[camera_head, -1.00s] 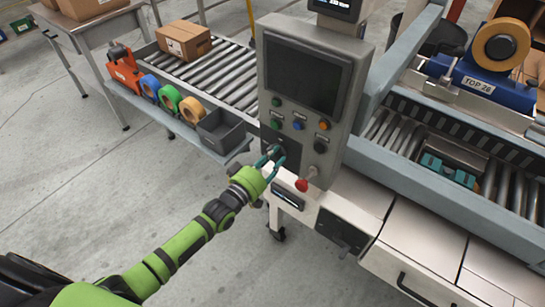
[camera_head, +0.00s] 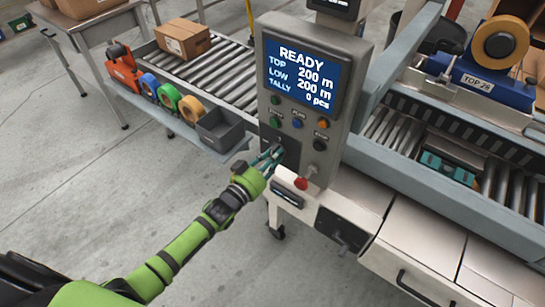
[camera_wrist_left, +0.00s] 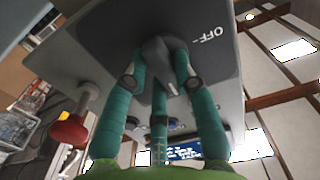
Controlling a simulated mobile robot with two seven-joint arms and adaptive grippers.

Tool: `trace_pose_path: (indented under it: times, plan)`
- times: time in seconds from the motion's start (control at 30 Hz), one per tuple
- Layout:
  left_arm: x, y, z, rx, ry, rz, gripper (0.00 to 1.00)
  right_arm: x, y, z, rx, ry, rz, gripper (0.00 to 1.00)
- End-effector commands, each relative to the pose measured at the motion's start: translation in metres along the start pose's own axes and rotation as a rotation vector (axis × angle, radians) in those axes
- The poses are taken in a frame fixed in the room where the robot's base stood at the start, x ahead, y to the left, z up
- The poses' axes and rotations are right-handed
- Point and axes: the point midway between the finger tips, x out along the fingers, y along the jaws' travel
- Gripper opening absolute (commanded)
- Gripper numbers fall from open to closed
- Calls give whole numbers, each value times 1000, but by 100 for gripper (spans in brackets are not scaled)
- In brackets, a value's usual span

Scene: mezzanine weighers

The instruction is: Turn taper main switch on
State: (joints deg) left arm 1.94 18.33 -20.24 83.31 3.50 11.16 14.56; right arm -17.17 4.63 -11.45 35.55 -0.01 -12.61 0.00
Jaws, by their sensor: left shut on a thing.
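The taper's control panel (camera_head: 345,112) stands at the middle of the head view. Its screen (camera_head: 302,76) is lit and reads READY, TOP 200 m, LOW 200 m, TALLY 0 pcs. My left gripper (camera_head: 271,158) is at the dark plate on the panel's lower left. In the left wrist view its teal fingers are closed around a dark grey switch knob (camera_wrist_left: 165,60). An OFF mark (camera_wrist_left: 207,35) shows on the plate beside the knob. The fingers hide most of the switch in the head view. My right gripper is not in view.
A red button (camera_head: 301,184) sticks out close to the left gripper; it also shows in the left wrist view (camera_wrist_left: 70,131). Coloured tape rolls (camera_head: 170,97) and a grey bin (camera_head: 222,130) stand on the shelf at left. The floor at lower left is clear.

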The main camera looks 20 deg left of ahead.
Motion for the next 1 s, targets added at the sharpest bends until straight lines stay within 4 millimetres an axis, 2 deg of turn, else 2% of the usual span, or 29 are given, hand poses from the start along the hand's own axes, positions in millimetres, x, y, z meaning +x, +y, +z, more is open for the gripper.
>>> trace_pose_path:
  times: [0.5,0.53,0.57,0.6,0.9,1.0]
  plan:
    - [0,0,1,21,-2,0,0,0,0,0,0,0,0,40]
    - [0,0,1,21,-2,0,35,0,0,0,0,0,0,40]
    - [0,0,1,21,-2,0,47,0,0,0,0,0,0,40]
    - [0,0,1,20,-2,0,52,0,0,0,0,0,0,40]
    - [-1,0,1,18,-1,0,52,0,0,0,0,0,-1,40]
    - [-6,0,1,18,-2,0,52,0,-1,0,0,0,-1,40]
